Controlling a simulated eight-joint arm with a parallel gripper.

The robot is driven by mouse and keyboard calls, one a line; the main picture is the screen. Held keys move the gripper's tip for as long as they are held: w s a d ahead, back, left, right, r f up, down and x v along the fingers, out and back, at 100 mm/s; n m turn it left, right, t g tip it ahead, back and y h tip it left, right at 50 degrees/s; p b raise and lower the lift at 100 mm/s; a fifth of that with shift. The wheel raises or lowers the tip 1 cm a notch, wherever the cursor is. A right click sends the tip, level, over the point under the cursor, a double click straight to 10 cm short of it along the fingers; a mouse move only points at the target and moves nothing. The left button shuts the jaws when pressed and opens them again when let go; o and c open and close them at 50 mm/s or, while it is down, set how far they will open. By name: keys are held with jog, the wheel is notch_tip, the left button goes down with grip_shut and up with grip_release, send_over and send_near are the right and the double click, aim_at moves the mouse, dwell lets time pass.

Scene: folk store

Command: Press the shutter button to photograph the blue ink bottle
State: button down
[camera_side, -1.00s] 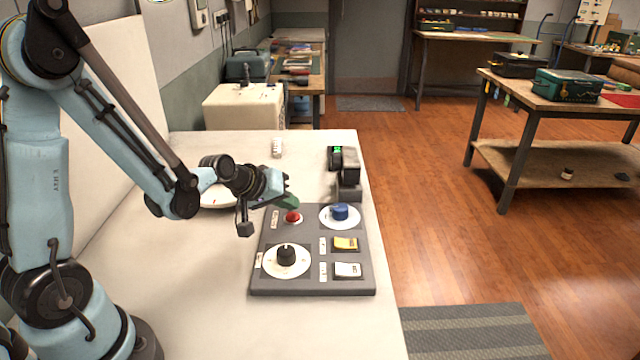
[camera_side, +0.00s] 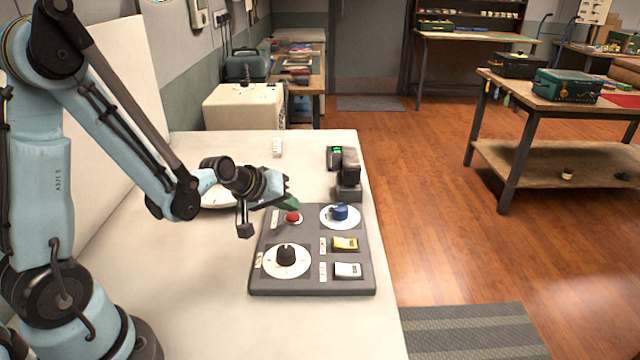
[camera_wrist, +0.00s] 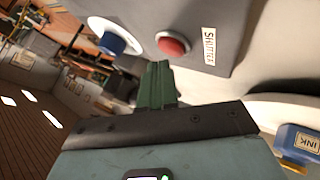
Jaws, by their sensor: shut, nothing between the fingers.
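The red shutter button (camera_side: 292,217) sits at the top left of the dark control panel (camera_side: 310,289). In the wrist view the red button (camera_wrist: 172,43) is beside a label reading SHUTTER (camera_wrist: 208,45). My gripper (camera_side: 291,204) is shut and empty, its green fingertips just beside the button in the side view. In the wrist view the closed fingertips (camera_wrist: 158,66) point towards the button, with a small gap in the picture. I cannot tell their height above it. The blue ink bottle (camera_wrist: 299,138), labelled INK, is at the right edge there. The side view does not show it.
The panel also has a blue knob (camera_side: 340,211), a black knob (camera_side: 286,255), a yellow switch (camera_side: 345,244) and a white switch (camera_side: 348,270). A dark device with a green display (camera_side: 337,150) stands behind it. A white disc (camera_side: 214,198) lies behind my wrist. The front tabletop is clear.

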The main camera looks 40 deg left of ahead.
aim_at(289, 218)
jog(key=shift+f, duration=0.3)
jog(key=shift+f, duration=0.4)
dwell(0.6)
dwell(0.4)
jog(key=shift+r, duration=0.85)
jog(key=shift+r, duration=2.5)
jog(key=s+d+r+m+g, duration=0.1)
jog(key=s+d+r+m, duration=0.1)
jog(key=s, duration=0.4)
jog(key=s+d+r+m+g, duration=0.1)
jog(key=s+d+r+m, duration=0.1)
jog(key=s+d+m, duration=0.3)
jog(key=shift+s+r+m, duration=0.2)
jog(key=shift+s+m, duration=0.5)
jog(key=shift+s, duration=0.25)
